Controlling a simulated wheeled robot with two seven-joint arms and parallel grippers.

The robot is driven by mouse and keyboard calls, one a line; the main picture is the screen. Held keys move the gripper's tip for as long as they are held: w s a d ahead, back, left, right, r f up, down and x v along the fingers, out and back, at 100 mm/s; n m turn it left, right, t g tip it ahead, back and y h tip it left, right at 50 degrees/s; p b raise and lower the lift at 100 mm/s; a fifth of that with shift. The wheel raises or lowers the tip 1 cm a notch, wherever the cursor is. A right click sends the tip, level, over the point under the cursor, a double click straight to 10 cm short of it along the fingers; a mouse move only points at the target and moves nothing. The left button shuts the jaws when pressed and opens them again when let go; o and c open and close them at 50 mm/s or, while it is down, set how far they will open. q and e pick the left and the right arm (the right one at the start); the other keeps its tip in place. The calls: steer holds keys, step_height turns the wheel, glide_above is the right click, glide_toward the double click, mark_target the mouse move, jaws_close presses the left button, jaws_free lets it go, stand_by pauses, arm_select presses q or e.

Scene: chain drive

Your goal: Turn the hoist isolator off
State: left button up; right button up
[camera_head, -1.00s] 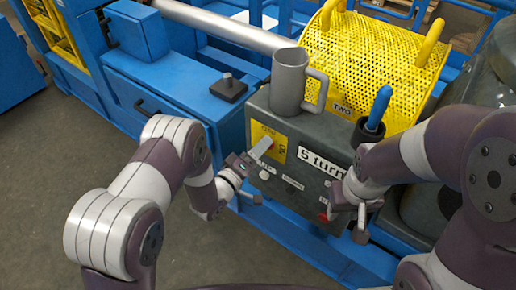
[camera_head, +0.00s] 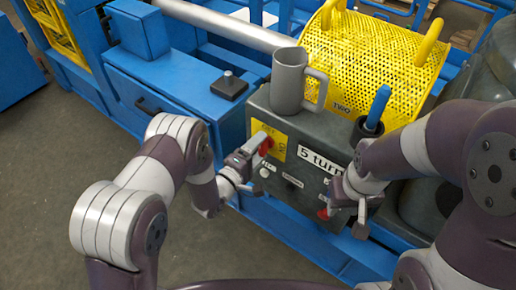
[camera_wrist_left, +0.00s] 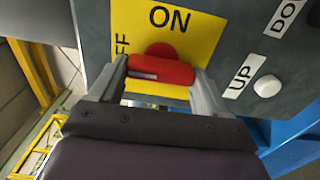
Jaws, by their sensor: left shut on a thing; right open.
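The isolator is a red handle (camera_wrist_left: 160,70) on a yellow plate (camera_wrist_left: 205,28) marked ON and OFF, on the front of the grey control box (camera_head: 330,135). It also shows in the head view (camera_head: 266,146). In the left wrist view the handle lies crosswise, with a pale mark toward its left end, the side of the partly hidden OFF lettering. ON is above it. My left gripper (camera_wrist_left: 158,88) is shut on the handle, one finger at each end. My right gripper (camera_head: 345,212) is open and empty near the box's lower right front.
A red button (camera_head: 323,213) is low on the box near my right gripper. A grey mug (camera_head: 289,82) and a blue-handled tool (camera_head: 378,108) stand on top. A yellow perforated guard (camera_head: 355,60) is behind.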

arm_select(q)
steer(key=shift+w+r, duration=0.15)
steer(key=o, duration=0.9)
steer(key=shift+o, duration=0.6)
steer(key=v, duration=1.2)
steer(key=shift+s+a+p, duration=0.2)
steer(key=shift+s+p, duration=0.1)
steer(key=shift+p, duration=0.1)
